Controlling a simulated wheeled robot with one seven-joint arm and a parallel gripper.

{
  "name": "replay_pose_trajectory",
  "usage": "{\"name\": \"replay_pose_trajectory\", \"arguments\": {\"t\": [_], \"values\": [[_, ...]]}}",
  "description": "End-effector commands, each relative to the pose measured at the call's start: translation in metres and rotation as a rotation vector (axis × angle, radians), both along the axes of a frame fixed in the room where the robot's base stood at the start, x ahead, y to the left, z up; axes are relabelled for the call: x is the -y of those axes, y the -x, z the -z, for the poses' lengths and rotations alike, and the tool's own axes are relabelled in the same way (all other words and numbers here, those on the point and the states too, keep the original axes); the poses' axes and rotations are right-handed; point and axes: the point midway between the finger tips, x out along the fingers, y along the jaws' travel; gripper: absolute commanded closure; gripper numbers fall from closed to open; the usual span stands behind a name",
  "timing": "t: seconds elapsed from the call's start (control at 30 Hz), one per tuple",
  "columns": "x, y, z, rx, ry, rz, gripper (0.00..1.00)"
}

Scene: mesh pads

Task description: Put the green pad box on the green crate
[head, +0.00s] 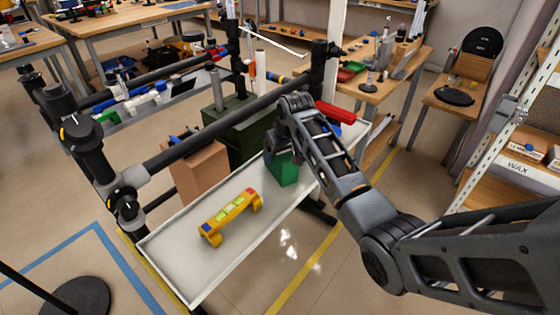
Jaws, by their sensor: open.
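A small green box (284,172), which looks like the green pad box, stands on the far part of the white tray (180,279). My gripper (283,156) points down at its top, with the jaws open. Its fingers partly cover the box, and I cannot tell whether they touch it. A larger dark green container (226,131), possibly the green crate, stands behind the tray, partly hidden by a black rail (225,123).
A yellow level-like tool (229,217) lies on the near part of the tray. A brown box (201,170) stands beside the tray's left edge. A red object (336,112) is right of my wrist. Black posts and rails border the left side.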

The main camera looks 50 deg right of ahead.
Motion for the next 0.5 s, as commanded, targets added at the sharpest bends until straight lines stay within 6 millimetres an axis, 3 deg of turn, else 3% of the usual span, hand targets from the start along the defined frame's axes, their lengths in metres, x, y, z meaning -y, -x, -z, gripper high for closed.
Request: {"name": "replay_pose_trajectory", "arguments": {"t": [0.5], "values": [[-0.0007, 0.0002, 0.0050, -0.001, -0.001, 0.000, 0.28]]}}
